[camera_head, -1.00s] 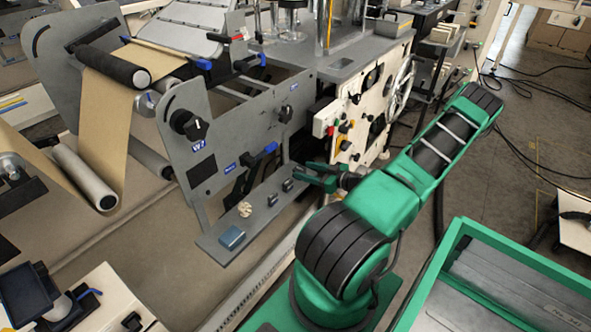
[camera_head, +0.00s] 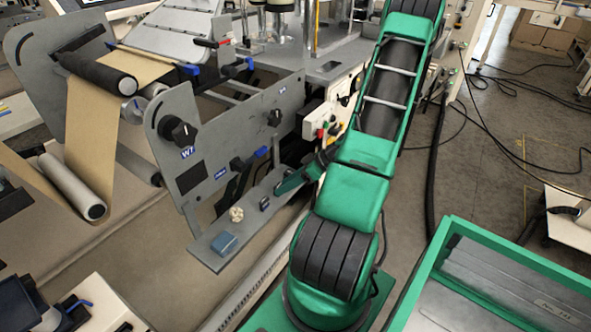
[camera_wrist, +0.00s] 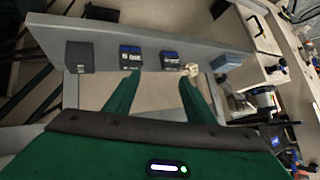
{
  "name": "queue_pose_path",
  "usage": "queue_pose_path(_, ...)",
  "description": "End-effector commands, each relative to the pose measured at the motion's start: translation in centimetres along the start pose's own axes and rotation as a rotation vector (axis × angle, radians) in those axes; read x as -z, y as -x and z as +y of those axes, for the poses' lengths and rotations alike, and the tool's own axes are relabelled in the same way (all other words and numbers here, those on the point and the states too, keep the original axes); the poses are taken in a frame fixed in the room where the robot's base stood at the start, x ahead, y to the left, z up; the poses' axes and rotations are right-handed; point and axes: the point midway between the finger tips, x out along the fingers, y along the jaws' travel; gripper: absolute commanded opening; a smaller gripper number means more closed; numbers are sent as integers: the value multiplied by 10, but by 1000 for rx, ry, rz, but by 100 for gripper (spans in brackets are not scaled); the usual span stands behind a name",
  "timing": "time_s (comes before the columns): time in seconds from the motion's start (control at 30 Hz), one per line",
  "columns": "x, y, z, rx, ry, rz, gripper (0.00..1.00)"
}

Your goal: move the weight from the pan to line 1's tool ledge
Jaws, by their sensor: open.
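The grey tool ledge (camera_head: 208,250) runs along the foot of the machine panel marked W1 in the head view; it also crosses the wrist view (camera_wrist: 105,38). I cannot tell whether any block is the weight, and I cannot make out the pan. My gripper (camera_wrist: 160,80) is open, with nothing visible between its green fingers. Its fingertips are near the labelled blocks; contact is unclear. In the head view a finger covers part of the ledge.
A beige knobbly object (camera_head: 236,214) and a blue box (camera_head: 224,243) sit toward the ledge's near end. The grey machine panel (camera_head: 195,180) with knobs rises behind it. A green-rimmed bin (camera_head: 470,228) stands at the right. Cables lie on the floor.

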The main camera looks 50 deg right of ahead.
Motion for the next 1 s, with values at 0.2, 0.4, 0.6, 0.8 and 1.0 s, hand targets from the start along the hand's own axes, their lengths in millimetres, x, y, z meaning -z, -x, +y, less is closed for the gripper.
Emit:
queue_pose_path(0.2, 19, 18, -43, 26, -68, -270, 50)
queue_pose_path(0.4, 37, 46, -81, -36, -158, -475, 50)
queue_pose_path(0.6, 56, 80, -121, -156, -264, -620, 50)
queue_pose_path(0.8, 73, 117, -163, -307, -385, -691, 50)
queue_pose_path(1.0, 83, 153, -208, -455, -527, -693, 50)
